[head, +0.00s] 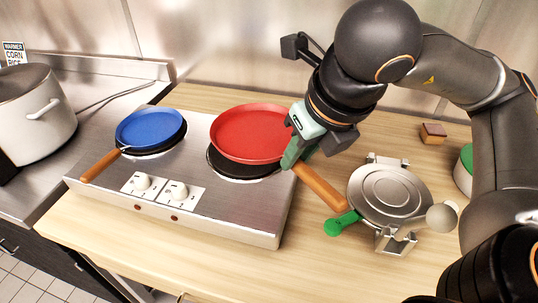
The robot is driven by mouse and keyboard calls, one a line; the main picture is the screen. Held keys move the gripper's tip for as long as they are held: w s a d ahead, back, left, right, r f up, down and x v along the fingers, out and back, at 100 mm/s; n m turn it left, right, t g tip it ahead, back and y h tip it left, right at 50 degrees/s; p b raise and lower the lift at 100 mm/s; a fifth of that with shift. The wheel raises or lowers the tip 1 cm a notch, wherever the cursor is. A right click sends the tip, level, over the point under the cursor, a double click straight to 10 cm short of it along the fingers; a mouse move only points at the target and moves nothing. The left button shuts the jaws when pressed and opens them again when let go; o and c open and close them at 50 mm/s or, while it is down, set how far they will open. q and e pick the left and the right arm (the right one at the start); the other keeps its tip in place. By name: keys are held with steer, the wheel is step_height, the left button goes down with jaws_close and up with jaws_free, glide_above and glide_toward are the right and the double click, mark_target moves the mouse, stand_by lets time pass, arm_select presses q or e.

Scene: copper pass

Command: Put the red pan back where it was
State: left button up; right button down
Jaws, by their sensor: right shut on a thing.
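The red pan (252,134) is at the right burner (243,174) of the two-burner hotplate (205,199). It sits off-centre toward the back, and the dark front part of the burner shows below its rim. I cannot tell whether its base touches the burner. Its wooden handle (320,187) points to the lower right. My right gripper (292,154) is shut on the pan where the handle joins it, and partly hides that joint. My left gripper is not in view.
A blue pan (150,127) sits on the left burner. A white pot (35,112) is at the far left. A sponge (433,133) lies at the back right.

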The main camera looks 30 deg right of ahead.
mark_target(280, 146)
steer(key=w, duration=0.1)
steer(key=w+f, duration=0.1)
steer(key=w, duration=0.1)
steer(key=w+d+f, duration=0.1)
steer(key=shift+w+p, duration=0.25)
steer(key=shift+p, duration=0.05)
steer(key=w+f, duration=0.2)
steer(key=w+d+f, duration=0.1)
steer(key=w+f, duration=0.1)
steer(key=f, duration=0.1)
steer(key=p+x, duration=0.1)
steer(key=x, duration=0.2)
steer(key=shift+d+f, duration=0.1)
steer(key=shift+f, duration=0.65)
steer(key=c, duration=0.7)
jaws_free()
steer(key=shift+s, duration=0.1)
steer(key=v, duration=1.2)
